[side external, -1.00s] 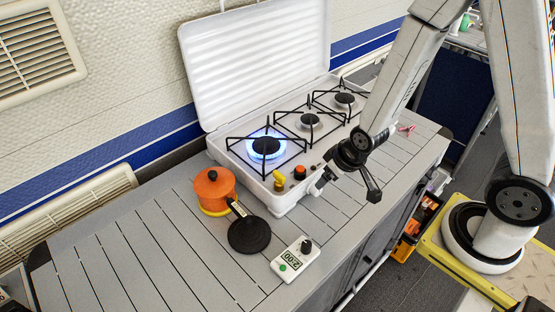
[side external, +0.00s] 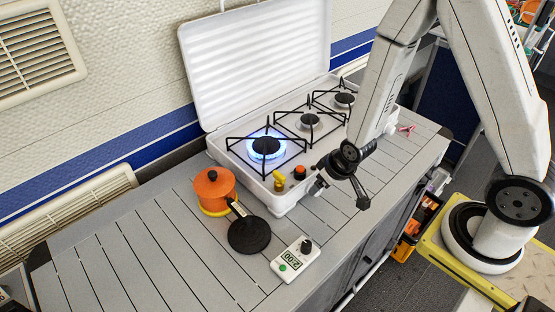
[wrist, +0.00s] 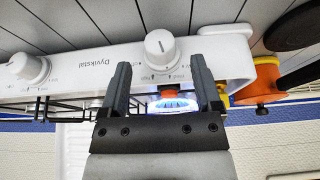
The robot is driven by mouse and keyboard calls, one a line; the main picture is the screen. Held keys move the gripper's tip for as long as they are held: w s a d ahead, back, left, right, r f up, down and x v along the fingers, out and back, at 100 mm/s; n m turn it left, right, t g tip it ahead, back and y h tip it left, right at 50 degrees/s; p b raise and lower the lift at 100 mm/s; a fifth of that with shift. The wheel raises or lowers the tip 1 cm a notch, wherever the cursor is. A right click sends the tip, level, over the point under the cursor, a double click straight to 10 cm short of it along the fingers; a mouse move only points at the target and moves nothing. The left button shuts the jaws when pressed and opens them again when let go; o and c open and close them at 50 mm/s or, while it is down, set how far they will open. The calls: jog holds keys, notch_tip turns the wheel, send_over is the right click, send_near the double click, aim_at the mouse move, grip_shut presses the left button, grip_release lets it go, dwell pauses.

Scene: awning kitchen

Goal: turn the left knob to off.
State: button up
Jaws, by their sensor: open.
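The white stove (side external: 290,200) has its lid up, and its left burner (side external: 267,147) burns with a blue flame. In the wrist view a round white knob (wrist: 161,46) sits on the stove's front panel, in line with the flame behind it. My gripper (wrist: 160,66) is open, with one dark finger on each side of that knob's column in the picture. I cannot tell whether the fingers touch it. A second white knob (wrist: 28,67) is farther left in the wrist view.
An orange pot (side external: 214,187) and a black pan (side external: 249,235) stand left of the stove. A white timer (side external: 295,260) lies in front. Small yellow (side external: 279,179) and orange (side external: 300,172) items are on the stove's near edge. The counter's front left is clear.

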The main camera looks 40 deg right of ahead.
jog(key=shift+x, duration=1.75)
grip_shut()
